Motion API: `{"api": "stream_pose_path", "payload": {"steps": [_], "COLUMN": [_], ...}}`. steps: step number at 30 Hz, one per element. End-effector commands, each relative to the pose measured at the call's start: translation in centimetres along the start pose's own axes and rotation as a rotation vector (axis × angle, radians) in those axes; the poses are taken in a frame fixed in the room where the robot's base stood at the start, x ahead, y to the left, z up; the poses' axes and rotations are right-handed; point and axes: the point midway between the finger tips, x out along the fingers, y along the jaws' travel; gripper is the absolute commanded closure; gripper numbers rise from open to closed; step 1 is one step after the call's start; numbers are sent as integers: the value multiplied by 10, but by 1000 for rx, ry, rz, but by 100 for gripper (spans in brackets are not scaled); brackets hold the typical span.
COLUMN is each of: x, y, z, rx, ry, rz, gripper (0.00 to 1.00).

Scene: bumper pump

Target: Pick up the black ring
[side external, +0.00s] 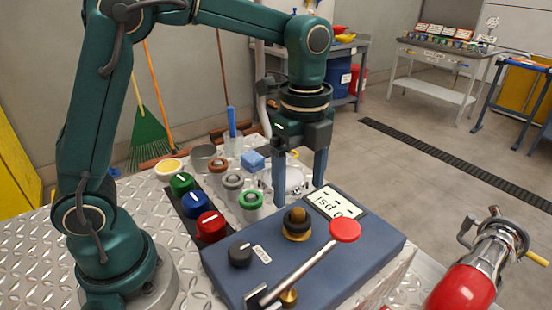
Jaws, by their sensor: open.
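A black ring-like part (297,216) sits on a brass fitting (297,235) on top of the blue-grey pump box (370,255). Whether it is a separate ring or part of the fitting is too small to tell. My gripper (299,194) points down behind and above this part, with its two blue-grey fingers apart.
A lever with a red knob (345,230) slants across the box beside a black dial (240,253). A red cylinder (463,290) is front right.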

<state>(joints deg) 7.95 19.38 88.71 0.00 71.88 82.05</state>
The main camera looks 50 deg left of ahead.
Motion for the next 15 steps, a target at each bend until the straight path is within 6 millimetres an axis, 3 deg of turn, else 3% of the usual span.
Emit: {"api": "stream_pose_path", "payload": {"steps": [2, 3, 11, 15], "x": [0, 0, 0, 0], "y": [0, 0, 0, 0], "z": [0, 0, 0, 0], "rx": [0, 0, -2, -86], "ry": [0, 0, 0, 0], "rz": [0, 0, 1, 0], "gripper": [15, 7, 7, 7]}}
